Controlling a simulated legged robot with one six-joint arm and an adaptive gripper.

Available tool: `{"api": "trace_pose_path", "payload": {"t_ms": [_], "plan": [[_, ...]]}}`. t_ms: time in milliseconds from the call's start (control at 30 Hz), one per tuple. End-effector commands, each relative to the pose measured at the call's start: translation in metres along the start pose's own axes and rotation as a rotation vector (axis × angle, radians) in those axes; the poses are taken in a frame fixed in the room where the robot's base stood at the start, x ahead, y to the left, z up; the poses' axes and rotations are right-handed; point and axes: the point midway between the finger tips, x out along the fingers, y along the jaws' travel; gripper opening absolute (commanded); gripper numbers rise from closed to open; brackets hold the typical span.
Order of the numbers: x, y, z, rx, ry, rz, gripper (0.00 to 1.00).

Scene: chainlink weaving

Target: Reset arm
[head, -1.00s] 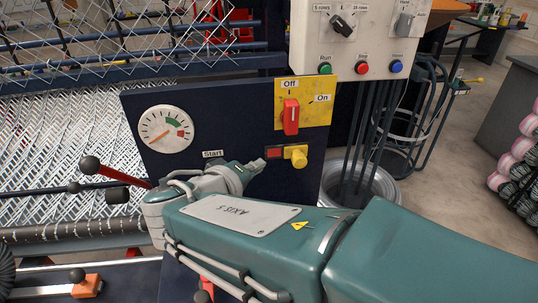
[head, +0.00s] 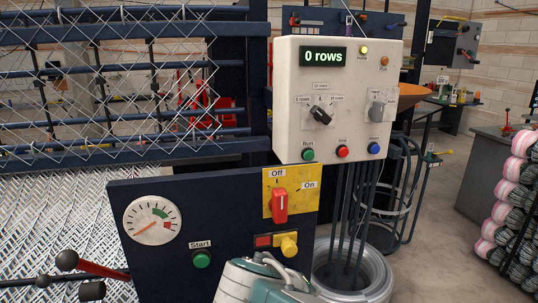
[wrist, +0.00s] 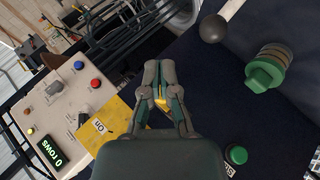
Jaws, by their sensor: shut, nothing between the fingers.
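My gripper (wrist: 161,82) is shut and empty in the wrist view, its fingertips together in front of the dark blue panel. A bit of yellow shows behind the fingers. In the head view my arm's grey and teal end shows at the bottom centre, below the yellow knob (head: 289,244); the fingers are not clear there. The red switch (head: 280,206) on the yellow Off/On plate (head: 306,199) stands upright, toward Off. The green Start button (head: 202,259) is on the same panel and also shows in the wrist view (wrist: 237,155).
The white control box (head: 292,101) reads "0 rows" and stands above the panel. A gauge (head: 152,219) and a red-handled lever (head: 98,268) are at left. A wire coil (head: 374,280) stands on the floor at right. Woven mesh (head: 60,213) fills the left back.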

Motion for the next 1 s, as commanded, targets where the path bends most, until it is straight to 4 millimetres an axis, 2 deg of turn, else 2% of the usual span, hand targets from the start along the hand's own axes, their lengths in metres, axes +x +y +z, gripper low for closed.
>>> {"api": "trace_pose_path", "payload": {"t_ms": [33, 200, 400, 633, 1000], "plan": [[0.008, 0.009, 0.021, 0.049, -0.042, -0.052, 0.00], [0.020, 0.014, 0.075, 0.201, -0.121, -0.245, 0.00], [0.018, 0.010, 0.118, 0.420, -0.115, -0.431, 0.00], [0.012, 0.008, 0.136, 0.614, -0.041, -0.533, 0.00], [0.011, 0.007, 0.137, 0.641, -0.025, -0.548, 0.00]]}}
